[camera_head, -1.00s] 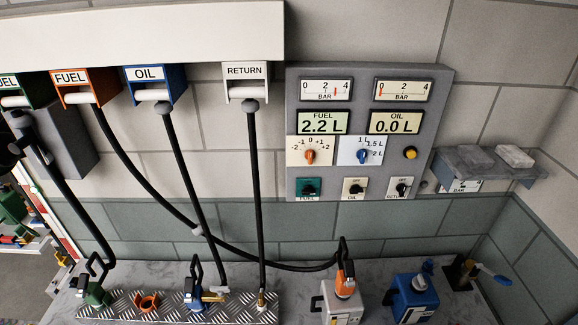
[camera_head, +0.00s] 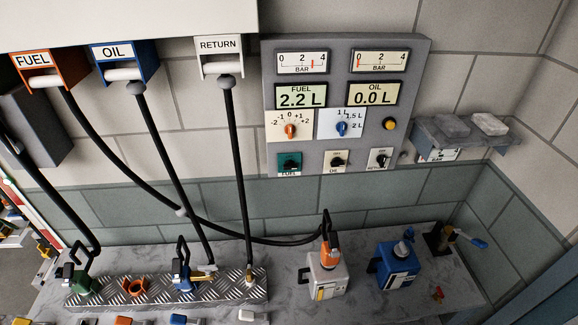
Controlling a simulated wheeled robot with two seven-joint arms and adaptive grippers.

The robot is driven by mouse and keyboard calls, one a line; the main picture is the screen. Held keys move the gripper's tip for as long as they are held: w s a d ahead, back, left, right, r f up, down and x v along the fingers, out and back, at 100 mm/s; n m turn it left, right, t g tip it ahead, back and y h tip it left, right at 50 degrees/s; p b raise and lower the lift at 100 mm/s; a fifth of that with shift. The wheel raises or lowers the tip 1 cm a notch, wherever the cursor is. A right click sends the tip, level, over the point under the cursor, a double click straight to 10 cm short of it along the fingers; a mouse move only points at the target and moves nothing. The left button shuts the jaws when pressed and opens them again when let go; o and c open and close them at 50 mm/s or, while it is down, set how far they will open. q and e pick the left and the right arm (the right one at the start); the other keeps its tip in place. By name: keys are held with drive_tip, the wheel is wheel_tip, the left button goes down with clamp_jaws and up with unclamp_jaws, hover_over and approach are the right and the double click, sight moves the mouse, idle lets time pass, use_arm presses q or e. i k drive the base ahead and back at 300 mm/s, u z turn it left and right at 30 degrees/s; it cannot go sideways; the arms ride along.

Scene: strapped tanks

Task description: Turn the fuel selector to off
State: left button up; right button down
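The fuel selector (camera_head: 290,163) is a black knob on a green plate marked FUEL, at the lower left of the grey wall panel (camera_head: 420,85). Its exact pointing is too small to read. The oil selector (camera_head: 337,162) and the return selector (camera_head: 381,159) sit to its right on pale plates. The fuel display (camera_head: 300,95) reads 2.2 L and the oil display (camera_head: 375,95) reads 0.0 L. An orange fuel nozzle (camera_head: 331,251) sits at the top of the white tank (camera_head: 327,276), with a black hose running to it. Neither of my grippers shows.
A blue tank (camera_head: 397,265) stands right of the white one on the marble counter (camera_head: 285,302). A metal tread-plate rack (camera_head: 215,288) holds nozzles at left. Hoses hang left of the panel. A small shelf (camera_head: 462,133) juts out right of it. The space before the panel looks clear.

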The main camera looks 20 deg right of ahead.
sight(290, 164)
drive_tip(key=u, duration=1.9)
drive_tip(key=k, duration=1.2)
drive_tip(key=z, duration=1.8)
drive_tip(key=i, duration=0.5)
drive_tip(key=u, duration=0.05)
